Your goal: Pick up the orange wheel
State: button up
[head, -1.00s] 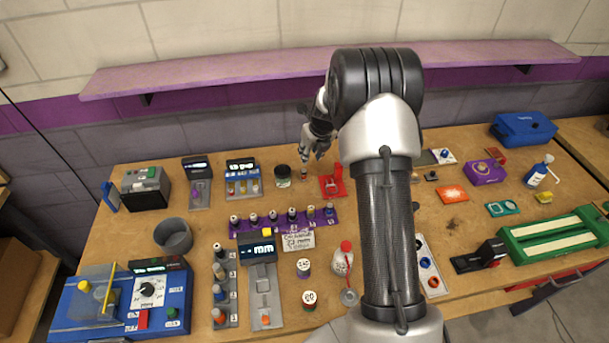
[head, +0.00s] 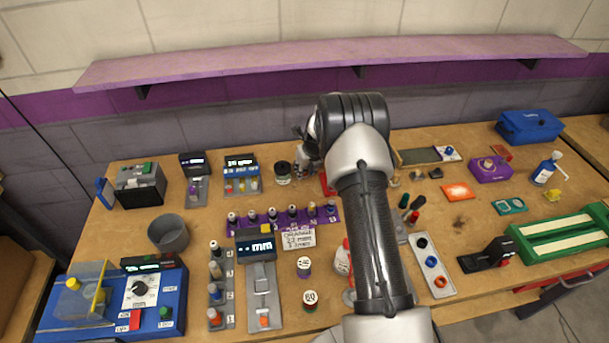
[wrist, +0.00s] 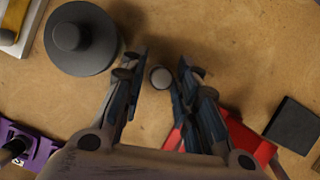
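An orange ring-shaped wheel (head: 440,282) sits at the near end of a pale strip (head: 430,265) on the right half of the bench in the head view, in line with a blue and a black one. My gripper (head: 304,168) is far from it, at the back of the bench beside a dark-lidded jar (head: 283,173). In the wrist view my gripper (wrist: 160,82) has its fingers apart. The orange wheel is not in the wrist view.
The jar lid (wrist: 82,38) is close to the left finger in the wrist view. A red holder (wrist: 185,130) lies partly under the right finger, and a dark block (wrist: 292,125) is farther right. Hand tools (head: 408,210) and a black stand (head: 487,257) flank the strip.

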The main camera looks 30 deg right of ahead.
jog(key=shift+c, duration=0.3)
grip_shut()
jog(key=shift+r, duration=0.1)
